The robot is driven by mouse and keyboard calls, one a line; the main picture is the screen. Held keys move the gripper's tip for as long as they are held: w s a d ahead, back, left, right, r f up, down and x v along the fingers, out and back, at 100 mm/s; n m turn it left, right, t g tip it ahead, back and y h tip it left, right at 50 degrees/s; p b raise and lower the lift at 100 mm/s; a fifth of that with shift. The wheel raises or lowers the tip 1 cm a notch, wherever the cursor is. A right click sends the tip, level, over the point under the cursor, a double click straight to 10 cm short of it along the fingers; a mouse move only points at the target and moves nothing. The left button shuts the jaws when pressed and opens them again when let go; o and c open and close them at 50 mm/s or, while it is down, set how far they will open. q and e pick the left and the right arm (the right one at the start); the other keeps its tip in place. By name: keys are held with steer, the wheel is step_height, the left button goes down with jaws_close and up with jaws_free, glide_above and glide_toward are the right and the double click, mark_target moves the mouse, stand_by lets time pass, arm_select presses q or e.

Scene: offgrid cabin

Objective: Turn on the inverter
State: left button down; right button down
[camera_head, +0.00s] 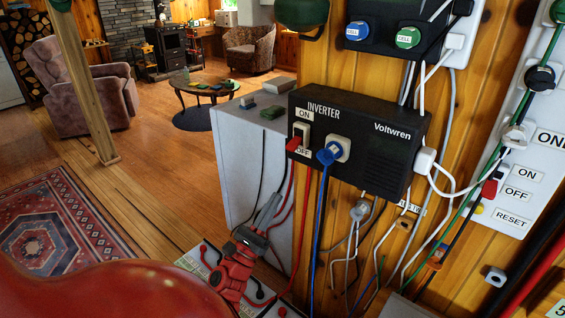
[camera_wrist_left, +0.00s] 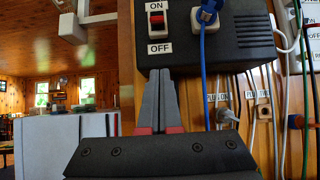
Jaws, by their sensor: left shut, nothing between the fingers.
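The inverter (camera_head: 375,150) is a black box on the wooden wall, marked INVERTER and Voltwren. Its rocker switch (camera_head: 301,134) sits at the left of the front, with ON above and OFF below. In the left wrist view the switch (camera_wrist_left: 157,20) shows a red part near its top; I cannot tell its setting for sure. A blue plug (camera_head: 333,152) is in the socket right of it. My left gripper (camera_head: 276,197) is shut and empty, below and left of the switch, apart from it. Its fingertips (camera_wrist_left: 161,72) point up just under the inverter. My right gripper is not in view.
A grey cabinet (camera_head: 234,160) stands left of the inverter. Red, blue and black cables hang below the inverter. A white panel (camera_head: 530,120) with ON, OFF and RESET labels is at right. Another black box (camera_head: 395,22) is above. A low table (camera_head: 203,93) and armchairs stand far back.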

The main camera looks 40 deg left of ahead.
mark_target(296, 141)
arm_select(q)
steer(key=w+r+p, duration=0.5)
steer(key=r, duration=0.4)
steer(key=shift+w+a+r+h+p, duration=0.3)
steer(key=shift+w, duration=0.1)
